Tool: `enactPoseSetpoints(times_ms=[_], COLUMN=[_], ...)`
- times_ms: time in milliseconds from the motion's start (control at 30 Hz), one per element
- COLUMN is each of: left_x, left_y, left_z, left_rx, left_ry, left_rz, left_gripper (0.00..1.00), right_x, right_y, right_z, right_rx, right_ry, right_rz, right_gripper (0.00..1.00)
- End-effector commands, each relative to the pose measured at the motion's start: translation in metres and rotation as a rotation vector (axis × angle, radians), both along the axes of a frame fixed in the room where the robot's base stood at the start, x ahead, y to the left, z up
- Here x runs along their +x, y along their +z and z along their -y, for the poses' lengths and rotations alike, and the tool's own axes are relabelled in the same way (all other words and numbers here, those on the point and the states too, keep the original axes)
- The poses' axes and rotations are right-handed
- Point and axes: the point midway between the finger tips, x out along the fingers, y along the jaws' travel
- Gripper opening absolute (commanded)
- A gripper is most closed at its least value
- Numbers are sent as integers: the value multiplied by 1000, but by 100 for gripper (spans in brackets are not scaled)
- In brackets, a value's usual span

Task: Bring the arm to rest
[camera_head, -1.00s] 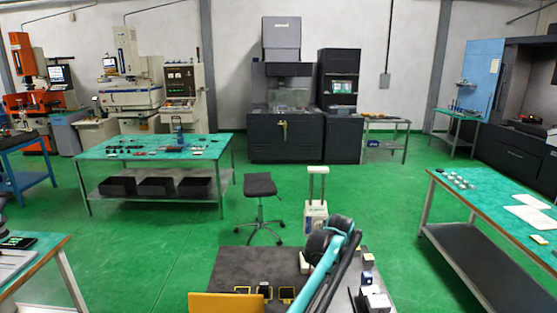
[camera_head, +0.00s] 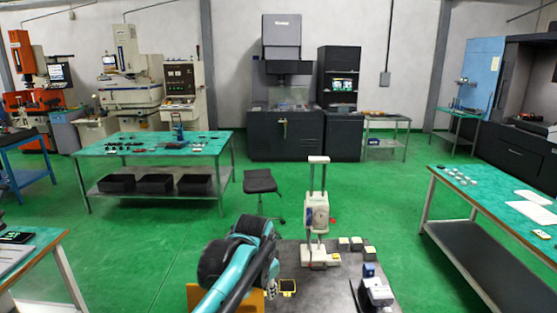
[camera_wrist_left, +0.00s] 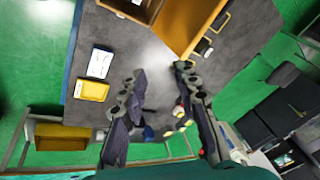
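My left arm (camera_head: 232,265) reaches in from the bottom of the head view, teal with dark joints, and covers part of the dark bench. My left gripper (camera_wrist_left: 158,103) shows clearly in the left wrist view. Its two dark fingers stand well apart with nothing between them, and the bench top shows through the gap. In the head view, the gripper is mostly hidden by the arm's dark joints. My right gripper is not in view.
The dark bench (camera_head: 325,285) carries a white and grey stand device (camera_head: 318,220), small blocks (camera_head: 355,244), a yellow-rimmed tray (camera_head: 288,287) and an orange bin (camera_head: 195,298). A stool (camera_head: 260,182) stands behind. A green-topped table (camera_head: 437,184) is at right. Green floor lies open between.

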Motion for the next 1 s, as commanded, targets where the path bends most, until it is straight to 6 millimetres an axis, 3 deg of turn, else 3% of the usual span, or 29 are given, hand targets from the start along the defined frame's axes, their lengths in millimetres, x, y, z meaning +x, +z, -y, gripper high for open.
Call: enactPoseSetpoints(times_ms=[33, 200, 400, 500, 700, 1000], left_x=[-21, -86, -161, -189, -219, -222], left_y=[-6, -26, -74, -99, -131, -134], left_z=[-20, -71, -115, -129, -142, -143], left_rx=[-25, -118, -235, -285, -344, -353], left_ry=[66, 291, 540, 640, 752, 768], left_rz=[17, 78, 150, 181, 217, 223], left_gripper=[31, 31, 31, 31, 31, 31], right_x=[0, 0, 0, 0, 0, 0], right_y=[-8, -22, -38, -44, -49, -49], right_z=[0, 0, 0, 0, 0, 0], right_rx=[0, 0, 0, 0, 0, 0], right_ry=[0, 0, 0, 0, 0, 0], right_rz=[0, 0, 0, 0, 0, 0], right_gripper=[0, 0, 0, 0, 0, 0])
